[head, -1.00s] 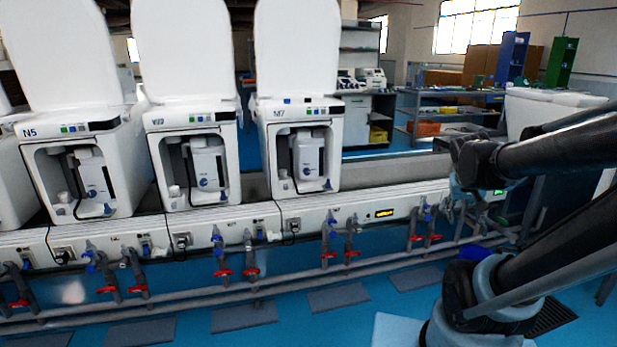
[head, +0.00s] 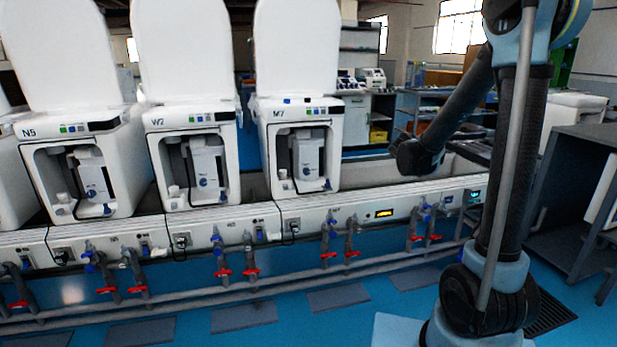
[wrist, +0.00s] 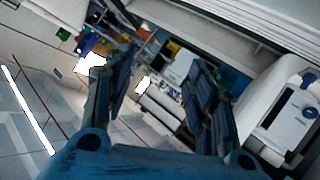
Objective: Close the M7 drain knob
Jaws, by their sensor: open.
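The M7 unit (head: 333,150) is a white toilet-like unit with a raised lid, right of W7 in the head view. A small blue part (head: 327,184) shows at the bottom of its front recess. Below it, red-handled valves (head: 328,256) hang on pipes under the white bench. I cannot tell which part is the drain knob or whether it is open. My gripper (head: 404,152) is right of M7, in the air above the bench, apart from it. In the wrist view my gripper (wrist: 162,72) is open, with nothing between its two dark fingers.
Units W7 (head: 195,160) and N5 (head: 80,165) stand to the left. A pipe rail (head: 220,290) runs low along the bench. A dark table (head: 585,170) stands at right. Blue floor (head: 400,285) in front is mostly clear apart from grey mats.

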